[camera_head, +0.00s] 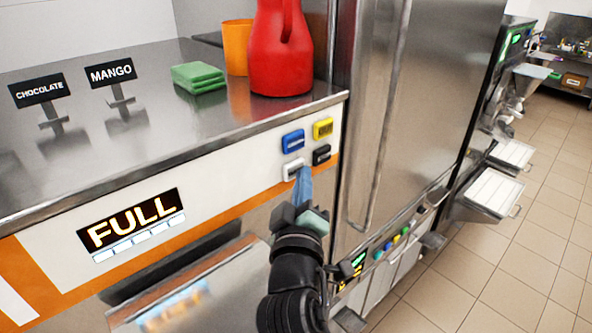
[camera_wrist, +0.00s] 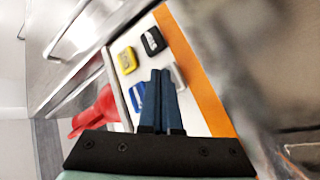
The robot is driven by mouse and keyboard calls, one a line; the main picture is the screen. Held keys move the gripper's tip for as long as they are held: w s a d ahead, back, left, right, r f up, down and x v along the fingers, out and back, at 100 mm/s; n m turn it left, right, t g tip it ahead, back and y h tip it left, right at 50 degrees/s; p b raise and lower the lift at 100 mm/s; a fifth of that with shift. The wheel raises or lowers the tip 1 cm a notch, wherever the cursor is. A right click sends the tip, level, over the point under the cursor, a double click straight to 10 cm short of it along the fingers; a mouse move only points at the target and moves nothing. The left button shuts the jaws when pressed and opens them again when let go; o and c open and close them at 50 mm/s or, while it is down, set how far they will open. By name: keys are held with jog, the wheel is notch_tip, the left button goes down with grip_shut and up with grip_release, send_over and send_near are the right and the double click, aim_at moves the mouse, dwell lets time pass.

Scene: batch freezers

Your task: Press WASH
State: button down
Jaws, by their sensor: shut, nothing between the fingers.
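A cluster of square buttons sits at the right end of the machine's white front panel: a blue button (camera_head: 293,141), a yellow button (camera_head: 323,128), a white button (camera_head: 292,169) and a black button (camera_head: 321,154). Their labels are too small to read, so I cannot tell which is WASH. My gripper (camera_head: 306,170) is shut and empty, its tips beside the white button. In the wrist view my gripper (camera_wrist: 160,73) points at the panel between the blue button (camera_wrist: 138,97) and the partly hidden white button (camera_wrist: 179,75). I cannot tell whether the tips touch anything.
A lit FULL display (camera_head: 130,224) is on the panel's left. A tall steel cabinet (camera_head: 430,90) stands close to the right of the buttons.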

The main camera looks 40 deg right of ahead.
jog(key=shift+w+a+b, duration=0.2)
jog(key=shift+w+b, duration=0.15)
jog(key=shift+w, duration=0.1)
dwell(1.1)
jog(key=shift+s+d+f, duration=0.1)
jog(key=shift+s+f, duration=0.3)
jog(key=shift+s, duration=0.2)
jog(key=shift+s+r+p, duration=0.1)
jog(key=shift+p, duration=0.25)
jog(key=s+p, duration=0.1)
jog(key=s, duration=0.2)
jog(key=s+p, duration=0.1)
jog(key=s, duration=0.1)
jog(key=shift+d+p, duration=0.3)
